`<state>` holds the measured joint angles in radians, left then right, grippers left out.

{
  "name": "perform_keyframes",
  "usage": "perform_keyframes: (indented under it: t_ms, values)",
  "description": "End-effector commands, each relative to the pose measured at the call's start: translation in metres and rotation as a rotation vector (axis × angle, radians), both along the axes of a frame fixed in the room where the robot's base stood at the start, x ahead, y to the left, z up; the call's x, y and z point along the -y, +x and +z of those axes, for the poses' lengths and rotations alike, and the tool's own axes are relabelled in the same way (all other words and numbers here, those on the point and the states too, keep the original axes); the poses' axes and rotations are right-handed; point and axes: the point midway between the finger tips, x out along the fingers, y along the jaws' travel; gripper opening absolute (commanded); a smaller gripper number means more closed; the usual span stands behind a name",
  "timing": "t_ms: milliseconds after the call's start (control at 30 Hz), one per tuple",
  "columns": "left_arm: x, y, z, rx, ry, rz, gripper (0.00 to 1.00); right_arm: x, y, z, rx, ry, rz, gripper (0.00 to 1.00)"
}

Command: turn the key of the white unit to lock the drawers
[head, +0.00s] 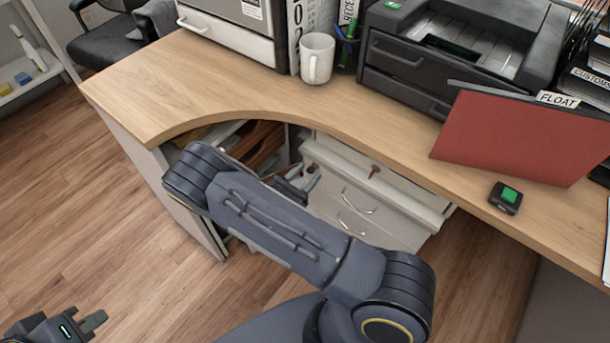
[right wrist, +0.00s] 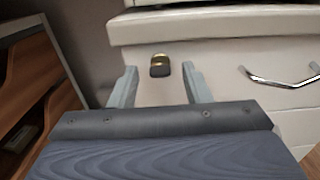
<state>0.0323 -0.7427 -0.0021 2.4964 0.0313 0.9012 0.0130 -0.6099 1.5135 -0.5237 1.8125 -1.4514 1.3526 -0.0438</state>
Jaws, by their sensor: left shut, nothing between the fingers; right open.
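The white unit (head: 400,228) stands under the desk, with metal drawer handles on its front. In the right wrist view, the key (right wrist: 160,70) has a dark head below a brass collar on the unit's pale front. It sits left of a metal handle. I cannot make it out in the head view. My right gripper (head: 304,180) is open in front of the unit. In the right wrist view its two fingers (right wrist: 160,86) lie either side of the key, with gaps. My left gripper (head: 92,322) is shut and empty at the lower left, far from the unit.
The desk (head: 240,98) overhangs the unit. A white ledge (right wrist: 220,28) juts out above the key. Wooden shelving (head: 262,145) stands left of the unit. A small red-brown item (head: 374,171) shows at the unit's top. Open floor (head: 80,210) lies to the left.

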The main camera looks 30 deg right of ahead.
Motion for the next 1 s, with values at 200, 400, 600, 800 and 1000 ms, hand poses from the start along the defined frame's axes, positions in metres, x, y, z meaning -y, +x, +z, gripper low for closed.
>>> perform_keyframes:
  t_ms: [200,400,600,800,1000]
  values:
    - [0.0,0.0,0.0,0.0,0.0,0.0,0.0,-0.0003,-0.0001,0.0,0.0,0.0,0.0,0.23]
    - [0.0,0.0,0.0,0.0,0.0,0.0,0.0,-0.0004,-0.0002,0.0,0.0,0.0,-0.001,0.0]
    - [0.0,0.0,0.0008,0.0,0.0,0.0,0.0,-0.0005,-0.0002,0.0002,-0.013,-0.005,-0.001,0.0]
    - [0.0,-0.0001,0.004,0.0,0.0,0.0,0.0,-0.0005,-0.0001,0.0007,-0.082,-0.033,0.0,0.0]
    - [0.0,0.0,0.0093,0.0,0.0,0.0,0.0,-0.0006,0.0,0.0009,-0.217,-0.089,0.0,0.0]
